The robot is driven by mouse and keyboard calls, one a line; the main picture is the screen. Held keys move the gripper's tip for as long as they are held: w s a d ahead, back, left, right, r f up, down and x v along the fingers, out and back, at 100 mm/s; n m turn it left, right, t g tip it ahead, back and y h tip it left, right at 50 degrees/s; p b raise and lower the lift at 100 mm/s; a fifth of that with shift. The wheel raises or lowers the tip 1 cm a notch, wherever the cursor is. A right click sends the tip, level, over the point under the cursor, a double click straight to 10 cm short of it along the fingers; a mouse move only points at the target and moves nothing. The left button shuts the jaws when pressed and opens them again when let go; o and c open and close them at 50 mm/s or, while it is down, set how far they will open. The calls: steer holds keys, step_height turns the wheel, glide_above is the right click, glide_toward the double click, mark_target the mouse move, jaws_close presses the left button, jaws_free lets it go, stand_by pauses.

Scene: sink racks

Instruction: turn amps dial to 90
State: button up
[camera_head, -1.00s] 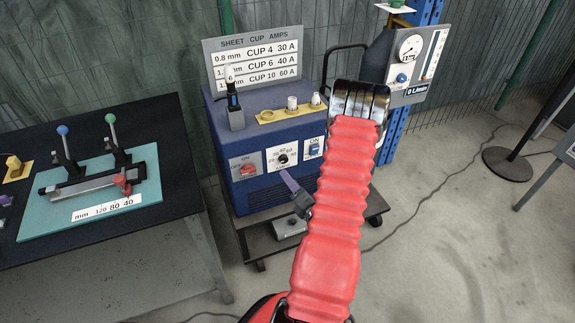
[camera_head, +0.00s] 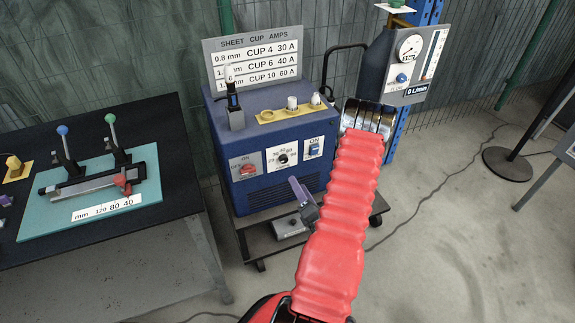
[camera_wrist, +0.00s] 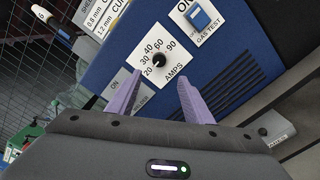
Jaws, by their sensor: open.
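The amps dial (camera_head: 282,158) is a small black knob on a white plate on the front of the blue machine. In the wrist view the amps dial (camera_wrist: 158,60) sits among the printed numbers 20, 30, 40, 60 and 90. I cannot tell for sure where its pointer stands. My gripper (camera_wrist: 160,82) is open and empty, its two purple fingers pointing at the panel on either side of the dial in the picture. In the head view my gripper (camera_head: 294,183) is in front of and below the dial, apart from it.
A red off/on switch (camera_head: 247,169) is left of the dial and a blue gas test switch (camera_head: 314,147) right of it. A chart (camera_head: 255,60) stands on the machine. A gauge panel (camera_head: 411,62) is at right, a dark table (camera_head: 185,205) at left.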

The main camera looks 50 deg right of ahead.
mark_target(285, 162)
steer(key=x, duration=1.2)
steer(key=c, duration=1)
steer(key=shift+s+d, duration=0.1)
steer(key=shift+c, duration=0.3)
